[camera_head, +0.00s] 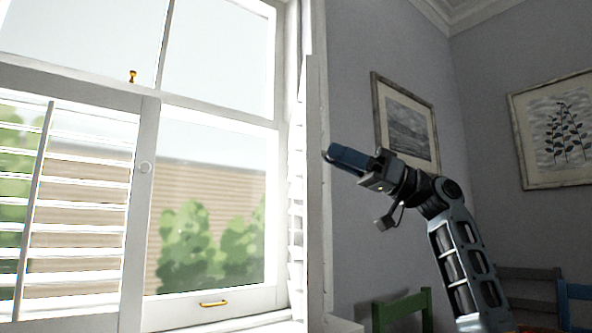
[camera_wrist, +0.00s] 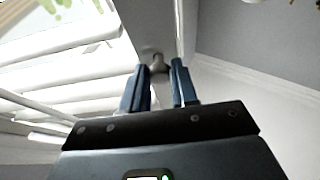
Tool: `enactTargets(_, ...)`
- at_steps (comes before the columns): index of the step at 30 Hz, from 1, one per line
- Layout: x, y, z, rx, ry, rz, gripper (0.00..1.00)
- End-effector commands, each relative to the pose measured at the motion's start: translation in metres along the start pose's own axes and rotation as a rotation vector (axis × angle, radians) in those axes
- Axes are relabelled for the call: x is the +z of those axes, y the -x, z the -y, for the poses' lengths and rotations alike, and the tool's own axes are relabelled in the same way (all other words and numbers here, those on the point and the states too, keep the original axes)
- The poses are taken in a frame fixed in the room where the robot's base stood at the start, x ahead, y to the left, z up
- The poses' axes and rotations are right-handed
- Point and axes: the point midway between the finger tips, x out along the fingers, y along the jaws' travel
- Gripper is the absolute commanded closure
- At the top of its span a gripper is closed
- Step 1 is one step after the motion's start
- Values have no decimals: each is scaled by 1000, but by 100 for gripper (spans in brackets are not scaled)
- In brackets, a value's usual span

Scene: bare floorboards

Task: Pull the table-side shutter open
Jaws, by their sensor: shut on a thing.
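The right-hand shutter (camera_head: 316,230) is white and seen nearly edge-on at the right side of the window, standing out from the glass. Its slats (camera_wrist: 75,92) show in the wrist view. My gripper (camera_head: 333,153) is at the shutter's outer edge. In the wrist view, my gripper's blue fingers (camera_wrist: 161,68) are on either side of a small round knob (camera_wrist: 157,60) on the shutter frame, shut on it. The knob is hidden by the fingers in the head view.
The left shutter (camera_head: 75,215) covers the left lower window, with its own white knob (camera_head: 145,167). A green chair (camera_head: 402,308) and a blue chair (camera_head: 575,295) stand at lower right. Two framed pictures hang on the grey walls, one (camera_head: 408,125) just behind my gripper.

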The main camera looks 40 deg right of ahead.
Motion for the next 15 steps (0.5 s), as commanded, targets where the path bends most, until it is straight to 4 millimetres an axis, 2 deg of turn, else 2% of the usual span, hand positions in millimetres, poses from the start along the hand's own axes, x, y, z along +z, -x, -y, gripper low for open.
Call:
enactTargets(3, -15, 29, -5, -68, -32, -2, 100)
enactTargets(6, -24, 49, -9, -117, -51, -2, 100)
enactTargets(15, -40, 90, -20, -214, -90, -1, 100)
